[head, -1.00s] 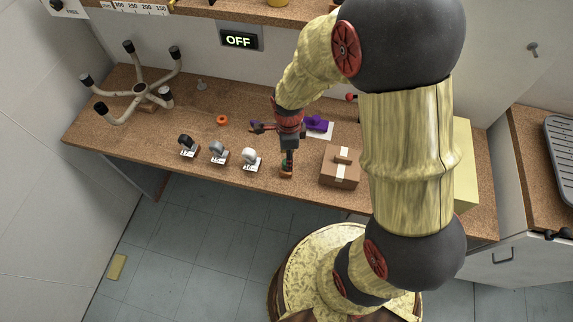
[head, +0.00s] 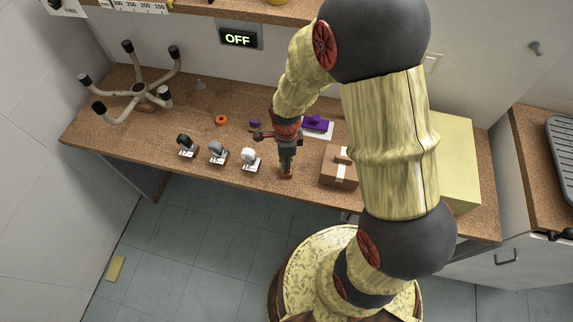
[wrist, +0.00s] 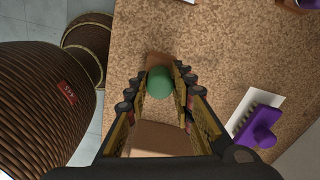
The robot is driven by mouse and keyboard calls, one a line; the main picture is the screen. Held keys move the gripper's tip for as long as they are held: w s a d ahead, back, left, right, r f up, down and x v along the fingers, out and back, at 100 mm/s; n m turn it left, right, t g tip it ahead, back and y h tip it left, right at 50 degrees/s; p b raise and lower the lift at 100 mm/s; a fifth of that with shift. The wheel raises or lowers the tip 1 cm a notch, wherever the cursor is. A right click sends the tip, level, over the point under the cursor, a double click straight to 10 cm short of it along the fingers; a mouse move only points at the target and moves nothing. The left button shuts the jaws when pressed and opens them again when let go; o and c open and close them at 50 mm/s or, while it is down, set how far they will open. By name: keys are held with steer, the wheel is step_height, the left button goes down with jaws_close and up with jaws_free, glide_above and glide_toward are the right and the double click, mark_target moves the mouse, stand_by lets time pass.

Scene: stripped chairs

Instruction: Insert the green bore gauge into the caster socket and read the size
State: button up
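The green bore gauge (wrist: 160,82) shows in the wrist view as a rounded green end over a small brown block near the table's front edge. My gripper (wrist: 162,78) points down over it, one finger on each side. The fingers look open; contact with the gauge is not clear. In the head view my gripper (head: 286,168) hides most of the gauge. The pale five-legged chair base (head: 139,90) lies at the table's left end, with dark-tipped legs. Its caster socket cannot be made out. A display (head: 238,39) on the back wall reads OFF.
Black (head: 186,145), grey (head: 217,152) and white (head: 250,158) casters stand along the front edge, left of my gripper. A purple object (head: 317,123) lies behind on a white sheet. An orange ring (head: 221,120) lies mid-table.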

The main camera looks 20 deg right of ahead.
jaws_close()
steer(key=shift+r, duration=0.15)
steer(key=shift+r, duration=0.6)
steer(key=s+d+r+p, duration=0.2)
steer(key=s+r, duration=0.3)
steer(key=s, duration=0.1)
steer(key=s+d+r+p, duration=0.1)
steer(key=s+d+r, duration=0.2)
steer(key=s+r, duration=0.3)
steer(key=shift+s+d+r+p, duration=0.25)
steer(key=shift+s+d+p, duration=0.1)
steer(key=shift+s+p, duration=0.05)
steer(key=shift+c, duration=0.3)
jaws_free()
jaws_close()
